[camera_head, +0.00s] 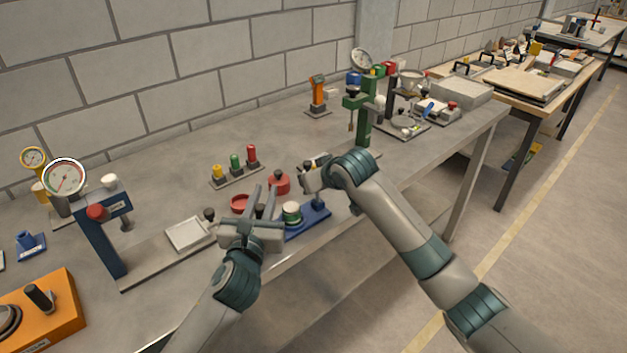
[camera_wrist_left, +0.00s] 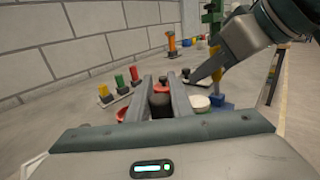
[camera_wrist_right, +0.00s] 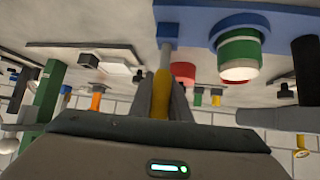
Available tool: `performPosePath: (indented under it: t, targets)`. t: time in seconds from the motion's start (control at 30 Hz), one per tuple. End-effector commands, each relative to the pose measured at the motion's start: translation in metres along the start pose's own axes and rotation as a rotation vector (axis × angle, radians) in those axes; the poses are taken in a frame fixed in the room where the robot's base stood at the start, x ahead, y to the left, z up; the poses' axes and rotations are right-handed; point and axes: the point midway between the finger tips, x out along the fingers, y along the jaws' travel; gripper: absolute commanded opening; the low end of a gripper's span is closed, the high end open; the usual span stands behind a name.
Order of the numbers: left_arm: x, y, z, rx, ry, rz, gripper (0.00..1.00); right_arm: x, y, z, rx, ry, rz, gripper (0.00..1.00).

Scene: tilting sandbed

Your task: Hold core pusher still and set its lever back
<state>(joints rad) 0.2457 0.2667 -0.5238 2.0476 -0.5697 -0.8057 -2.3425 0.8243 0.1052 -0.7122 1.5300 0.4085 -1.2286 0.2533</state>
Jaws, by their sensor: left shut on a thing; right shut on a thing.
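The core pusher is a blue base (camera_head: 311,217) carrying a green-and-white cylinder (camera_head: 292,213), which also shows in the right wrist view (camera_wrist_right: 238,50). A black upright grip (camera_wrist_left: 161,106) stands at its near-left end. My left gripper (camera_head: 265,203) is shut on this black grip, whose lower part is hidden. At the other end is the lever, a silver rod with a yellow handle (camera_wrist_right: 161,92). My right gripper (camera_wrist_right: 162,95) is shut on the yellow handle; it also shows at the far end of the base in the head view (camera_head: 308,177). The fingers partly hide the handle.
A red cylinder (camera_head: 280,184) and a red dish (camera_head: 240,202) sit just behind the pusher. Behind them is a rack (camera_head: 237,178) with yellow, green and red pegs. A blue press (camera_head: 107,232) stands left, a green stand (camera_head: 364,120) right. The bench's front edge is close.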

Motion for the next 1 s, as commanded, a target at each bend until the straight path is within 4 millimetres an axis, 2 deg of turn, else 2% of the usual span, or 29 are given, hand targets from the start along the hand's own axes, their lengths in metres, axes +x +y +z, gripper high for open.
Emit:
performPosePath:
  t: [0.23, 0.63, 0.67, 0.7, 0.73, 1.0]
  targets:
    - [-0.0002, 0.0, -0.0001, 0.0, 0.0, 0.0, 0.0, 0.0046, 0.0002, 0.0016, -0.012, -0.074, 0.009, 0.0]
    - [0.0, 0.0004, -0.0001, 0.0, 0.0, 0.001, 0.0, 0.005, -0.0002, 0.0023, -0.013, -0.082, 0.009, 0.0]
    - [0.0, 0.0005, -0.0001, 0.0, 0.0, 0.001, 0.0, 0.005, -0.0001, 0.0023, -0.013, -0.082, 0.009, 0.21]
    - [0.0, 0.0005, -0.0001, 0.0, 0.0, 0.001, 0.0, 0.005, -0.0002, 0.0022, -0.013, -0.082, 0.009, 0.31]
    - [0.0, 0.0005, -0.0001, 0.0, 0.0, 0.001, 0.0, 0.0049, -0.0002, 0.0021, -0.013, -0.082, 0.009, 0.36]
    - [0.0001, 0.0004, -0.0001, 0.0, 0.0, 0.001, 0.0, 0.0044, -0.0005, 0.001, -0.013, -0.079, 0.009, 0.36]
